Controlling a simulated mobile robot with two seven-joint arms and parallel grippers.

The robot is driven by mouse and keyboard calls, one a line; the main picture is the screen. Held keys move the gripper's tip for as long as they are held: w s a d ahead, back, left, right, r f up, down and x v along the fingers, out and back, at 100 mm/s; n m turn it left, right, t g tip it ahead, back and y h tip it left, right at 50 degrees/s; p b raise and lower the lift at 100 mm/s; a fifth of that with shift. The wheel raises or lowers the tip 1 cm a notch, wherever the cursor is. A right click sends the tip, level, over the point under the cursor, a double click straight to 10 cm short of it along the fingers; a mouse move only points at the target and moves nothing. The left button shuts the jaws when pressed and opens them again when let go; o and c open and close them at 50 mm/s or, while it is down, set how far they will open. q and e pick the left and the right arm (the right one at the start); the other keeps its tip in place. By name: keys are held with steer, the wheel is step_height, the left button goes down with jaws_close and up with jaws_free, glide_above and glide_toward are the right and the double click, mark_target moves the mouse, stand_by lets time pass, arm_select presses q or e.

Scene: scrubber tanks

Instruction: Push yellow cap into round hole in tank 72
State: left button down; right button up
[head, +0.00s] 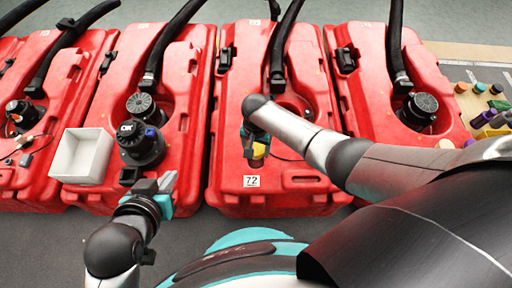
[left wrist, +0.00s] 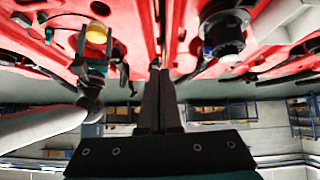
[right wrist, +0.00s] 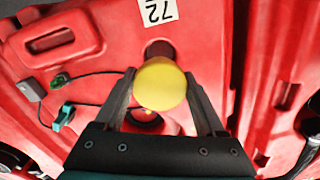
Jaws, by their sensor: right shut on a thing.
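Tank 72 (head: 230,150) is the red tank in the middle, with its number label (head: 251,181) near the front edge; the label also shows in the right wrist view (right wrist: 158,10). My right gripper (head: 257,145) is over the tank, shut on the yellow cap (right wrist: 160,84), which sits between its fingertips. The cap also shows in the head view (head: 259,150) and the left wrist view (left wrist: 96,33). A dark round hole (right wrist: 159,47) shows partly behind the cap, towards the label. I cannot tell the gap between cap and tank. My left gripper (head: 157,186) is empty, its fingers together.
Other red tanks (head: 385,70) stand on both sides, with black hoses (head: 394,40). A white bin (head: 82,155) and a black pump unit (head: 140,145) sit on the left tanks. A wooden board (head: 485,75) with coloured caps and bottles is at the right.

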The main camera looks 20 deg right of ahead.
steer(key=shift+f+b, duration=0.5)
steer(key=shift+f, duration=0.05)
steer(key=shift+f+b, duration=0.45)
steer(key=shift+b, duration=0.1)
steer(key=shift+f+b, duration=0.45)
steer(key=shift+b, duration=0.05)
arm_select(q)
steer(key=w+d+r+t+h, duration=0.1)
steer(key=d+r+t+h, duration=0.2)
steer(key=d+t, duration=0.3)
steer(key=shift+d+n+t+h+b, duration=0.15)
steer(key=shift+n+t+h+b, duration=0.15)
steer(key=shift+t+b, duration=0.1)
arm_select(e)
steer(key=shift+f, duration=0.6)
steer(key=shift+s+a+f, duration=0.1)
steer(key=shift+f, duration=0.15)
arm_select(q)
steer(key=shift+f, duration=0.15)
arm_select(e)
steer(key=shift+f, duration=0.85)
steer(key=shift+s+f, duration=0.1)
steer(key=shift+f, duration=0.1)
